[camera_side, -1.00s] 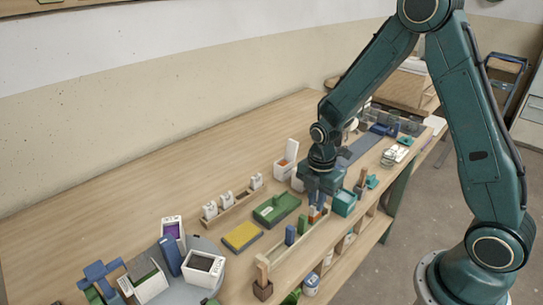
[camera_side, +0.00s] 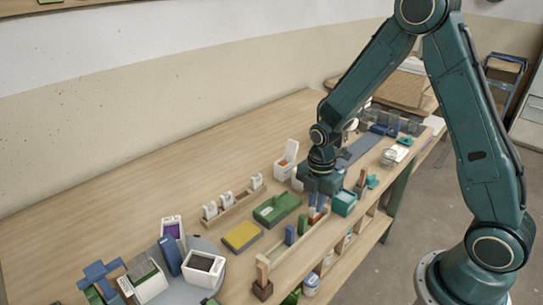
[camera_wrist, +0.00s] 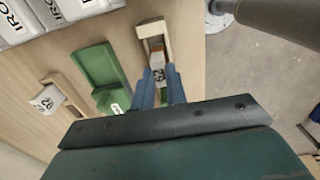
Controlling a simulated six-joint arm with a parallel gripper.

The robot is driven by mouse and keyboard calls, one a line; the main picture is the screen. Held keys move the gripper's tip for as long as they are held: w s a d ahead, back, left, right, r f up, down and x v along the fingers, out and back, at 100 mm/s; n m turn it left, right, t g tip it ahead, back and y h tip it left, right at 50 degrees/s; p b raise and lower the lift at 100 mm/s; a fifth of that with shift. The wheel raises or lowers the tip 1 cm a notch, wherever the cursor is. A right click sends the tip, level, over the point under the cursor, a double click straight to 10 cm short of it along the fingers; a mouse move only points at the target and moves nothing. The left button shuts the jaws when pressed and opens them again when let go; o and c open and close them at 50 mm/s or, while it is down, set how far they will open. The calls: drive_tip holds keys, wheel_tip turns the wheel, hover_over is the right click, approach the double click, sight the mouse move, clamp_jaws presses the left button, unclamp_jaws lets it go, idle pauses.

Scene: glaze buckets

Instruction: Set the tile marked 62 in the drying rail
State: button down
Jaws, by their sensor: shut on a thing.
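My gripper (camera_wrist: 160,92) has its two blue fingers shut on a small pale tile (camera_wrist: 158,70) with a dark number on its face and an orange-brown top. The number is too small to read surely as 62. The tile is at the end of a pale wooden rail (camera_wrist: 147,29); I cannot tell whether it is seated or just above. In the side view my gripper (camera_side: 317,208) points down at the far end of the long rail (camera_side: 283,258), and hides the tile there. A blue tile (camera_side: 290,235) and a green tile (camera_side: 303,224) stand in that rail.
A green tray (camera_side: 277,208) and a yellow-topped block (camera_side: 241,236) lie left of the rail. A wooden rack (camera_side: 234,205) holds white tags. A teal box (camera_side: 344,203) stands close right of my gripper. White buckets (camera_side: 203,269) stand in front. The bench's back left is clear.

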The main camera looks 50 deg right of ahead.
drive_tip(key=shift+f, duration=0.2)
drive_tip(key=c, duration=1.3)
unclamp_jaws()
drive_tip(key=shift+c, duration=0.2)
drive_tip(key=shift+r, duration=0.1)
drive_tip(key=shift+r, duration=3.4)
